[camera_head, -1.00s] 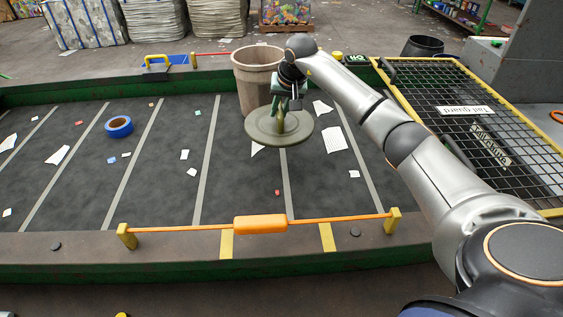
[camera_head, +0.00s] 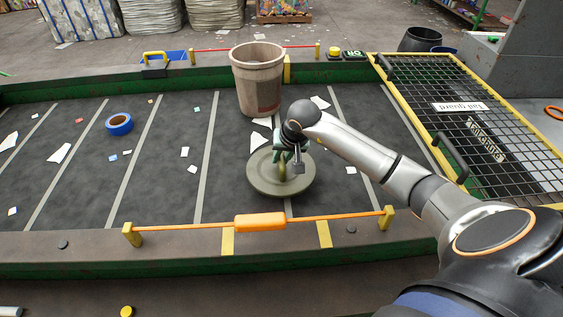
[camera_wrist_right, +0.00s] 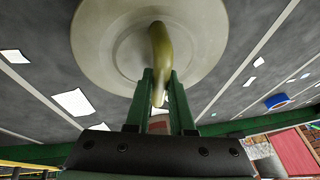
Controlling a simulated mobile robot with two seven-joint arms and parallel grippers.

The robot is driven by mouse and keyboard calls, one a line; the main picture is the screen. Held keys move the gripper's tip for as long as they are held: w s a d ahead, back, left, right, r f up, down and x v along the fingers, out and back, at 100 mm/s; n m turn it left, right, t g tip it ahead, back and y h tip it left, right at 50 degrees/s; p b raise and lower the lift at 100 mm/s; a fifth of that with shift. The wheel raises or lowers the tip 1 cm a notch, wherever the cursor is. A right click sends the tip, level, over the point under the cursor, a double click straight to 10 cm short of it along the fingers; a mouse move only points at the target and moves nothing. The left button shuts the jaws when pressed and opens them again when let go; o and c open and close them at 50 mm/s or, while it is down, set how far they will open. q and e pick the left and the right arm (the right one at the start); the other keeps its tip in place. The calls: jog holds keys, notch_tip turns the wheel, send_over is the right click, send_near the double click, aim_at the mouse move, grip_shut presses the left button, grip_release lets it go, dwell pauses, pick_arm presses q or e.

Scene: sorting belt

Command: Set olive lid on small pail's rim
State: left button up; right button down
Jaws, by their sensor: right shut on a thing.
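The olive lid (camera_head: 262,180) is a round disc with an upright loop handle. My right gripper (camera_head: 287,160) is shut on that handle, and the lid hangs roughly level over the near middle of the belt; I cannot tell its exact height. In the right wrist view the lid (camera_wrist_right: 95,40) fills the top, with the handle between the green fingers (camera_wrist_right: 160,88). The small pail (camera_head: 258,85) is a beige, open-topped bucket standing upright at the belt's far side. The lid is nearer to me than the pail and apart from it. My left gripper is not in view.
A blue tape roll (camera_head: 119,124) and scattered paper scraps lie on the dark belt (camera_head: 80,180). An orange bar (camera_head: 260,222) runs along the near edge. A yellow-framed black mesh guard (camera_head: 455,100) stands at right. The belt's left middle is mostly clear.

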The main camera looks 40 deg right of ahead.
jog(key=shift+f, duration=1.25)
jog(key=shift+f, duration=0.2)
jog(key=c, duration=0.8)
grip_release()
jog(key=shift+r, duration=0.15)
